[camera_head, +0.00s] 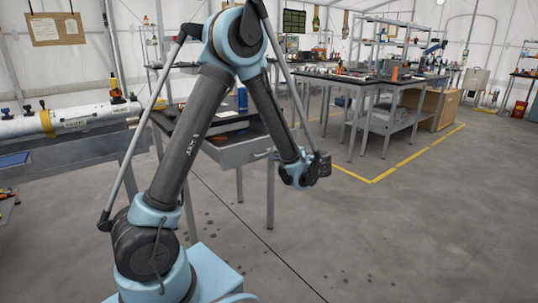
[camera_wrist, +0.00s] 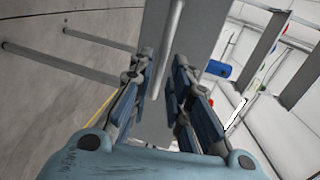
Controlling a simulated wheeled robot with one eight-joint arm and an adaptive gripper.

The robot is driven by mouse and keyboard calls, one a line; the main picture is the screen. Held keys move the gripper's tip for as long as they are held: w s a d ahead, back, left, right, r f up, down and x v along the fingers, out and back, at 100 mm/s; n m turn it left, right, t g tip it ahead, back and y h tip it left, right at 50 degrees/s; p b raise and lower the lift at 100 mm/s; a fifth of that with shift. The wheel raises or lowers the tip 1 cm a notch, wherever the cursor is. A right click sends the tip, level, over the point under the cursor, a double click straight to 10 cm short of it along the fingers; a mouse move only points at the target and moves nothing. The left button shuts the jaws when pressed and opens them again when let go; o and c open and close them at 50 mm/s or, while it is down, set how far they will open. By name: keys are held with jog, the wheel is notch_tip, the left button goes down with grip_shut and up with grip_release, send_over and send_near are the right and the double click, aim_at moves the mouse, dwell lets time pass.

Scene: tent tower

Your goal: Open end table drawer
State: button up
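The end table with a dark top stands behind my arm in the head view. Its grey drawer (camera_head: 232,153) appears partly pulled out, with some of its inside showing above the front. A bar handle (camera_head: 262,154) is on the drawer front. In the wrist view the grey drawer front (camera_wrist: 205,25) fills the top middle, and the handle (camera_wrist: 167,45) runs lengthwise ahead of and between my fingers. My gripper (camera_wrist: 160,75) is open, with a finger on each side of the handle line. Contact with the handle cannot be told. My fingertips are unclear in the head view.
A blue cylinder (camera_head: 242,98) stands on the end table; it also shows in the wrist view (camera_wrist: 218,68). A bench with a white pipe (camera_head: 80,118) is at left. Workbenches (camera_head: 385,85) stand at back right. The floor (camera_head: 430,230) at right is clear.

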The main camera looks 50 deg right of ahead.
jog(key=v, duration=0.7)
jog(key=shift+s, duration=0.35)
jog(key=shift+a+r, duration=0.1)
